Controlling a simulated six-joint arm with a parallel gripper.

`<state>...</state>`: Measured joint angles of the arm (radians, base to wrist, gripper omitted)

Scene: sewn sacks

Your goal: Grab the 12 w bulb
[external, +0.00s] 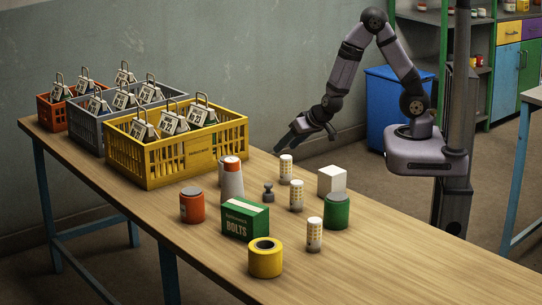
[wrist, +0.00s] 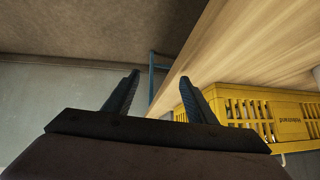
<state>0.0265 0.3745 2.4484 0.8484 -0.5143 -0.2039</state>
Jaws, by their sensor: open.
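Three white bulbs with yellow-dotted bodies stand upright on the table. One bulb (external: 285,170) is at the back, a second bulb (external: 297,197) is in the middle, and a third bulb (external: 314,236) is near the front. Their wattage markings are too small to read, so I cannot tell which is the 12 W one. My gripper (external: 290,147) is raised near the table's far edge, behind the bulbs and apart from them. In the wrist view my gripper (wrist: 158,79) is open with nothing between its fingers. No bulb is recognisable there.
Around the bulbs stand a green bolts box (external: 245,220), yellow roll (external: 265,259), green can (external: 337,212), orange can (external: 192,206), red-topped canister (external: 232,180), white block (external: 332,179) and small dark piece (external: 268,192). A yellow crate (external: 177,162) stands left. The table's right side is clear.

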